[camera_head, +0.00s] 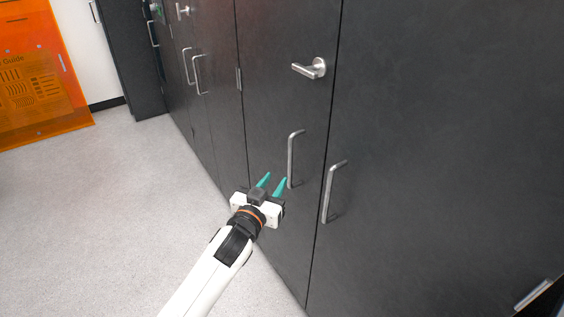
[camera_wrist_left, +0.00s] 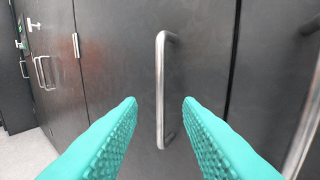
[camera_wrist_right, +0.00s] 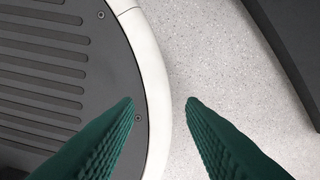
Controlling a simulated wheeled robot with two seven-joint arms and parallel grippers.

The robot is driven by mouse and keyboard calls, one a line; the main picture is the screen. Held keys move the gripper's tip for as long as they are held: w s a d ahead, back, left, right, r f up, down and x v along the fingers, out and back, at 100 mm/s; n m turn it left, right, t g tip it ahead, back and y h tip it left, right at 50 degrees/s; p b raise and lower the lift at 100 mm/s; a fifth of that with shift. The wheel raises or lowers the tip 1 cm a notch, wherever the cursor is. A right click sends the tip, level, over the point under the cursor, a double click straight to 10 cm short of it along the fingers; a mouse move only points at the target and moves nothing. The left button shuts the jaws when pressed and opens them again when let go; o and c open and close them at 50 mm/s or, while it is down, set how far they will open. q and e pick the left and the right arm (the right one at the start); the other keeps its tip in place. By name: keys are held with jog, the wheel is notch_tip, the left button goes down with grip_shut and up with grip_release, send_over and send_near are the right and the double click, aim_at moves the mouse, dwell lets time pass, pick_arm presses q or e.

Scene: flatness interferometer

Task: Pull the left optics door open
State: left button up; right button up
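The left optics door (camera_head: 285,100) is a dark grey panel that looks shut, flush with its neighbour. Its vertical silver bar handle (camera_head: 291,160) stands near the door's right edge, and a silver lever (camera_head: 312,68) sits above it. My left gripper (camera_head: 272,181) is open, just left of the bar handle in the head view. In the left wrist view the bar handle (camera_wrist_left: 161,90) shows between the two teal fingers, apart from both; it appears ahead of the fingertips. My right gripper (camera_wrist_right: 160,103) is open and empty above the floor, seen only in the right wrist view.
A second bar handle (camera_head: 330,192) is on the adjoining right door (camera_head: 450,120). More cabinet handles (camera_head: 198,75) line the wall further left. An orange translucent panel (camera_head: 40,80) stands at the far left. The grey floor (camera_head: 110,210) is clear in front of the cabinets.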

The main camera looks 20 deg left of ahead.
aim_at(289, 160)
pick_arm(q)
jog(key=w, duration=0.7)
jog(key=w+d, duration=0.1)
jog(key=w, duration=0.3)
grip_shut()
